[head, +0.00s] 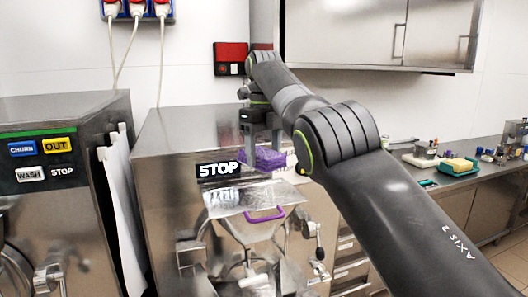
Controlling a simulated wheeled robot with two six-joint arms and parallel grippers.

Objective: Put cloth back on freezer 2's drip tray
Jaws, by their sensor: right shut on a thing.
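My right gripper (261,143) comes in from the right and points down at the top front of the middle freezer (185,150). It is shut on a purple folded cloth (262,158), which shows just right of the STOP label. I cannot tell whether the cloth touches the freezer top. No freezer number is readable, and I cannot make out a drip tray. My left gripper is not in view.
Another freezer (62,120) with CHURN, OUT, WASH and STOP labels stands at left. A white sheet (122,210) hangs between the freezers. At right, a counter (455,178) holds a yellow-topped block and small items. A steel cabinet (345,35) hangs above.

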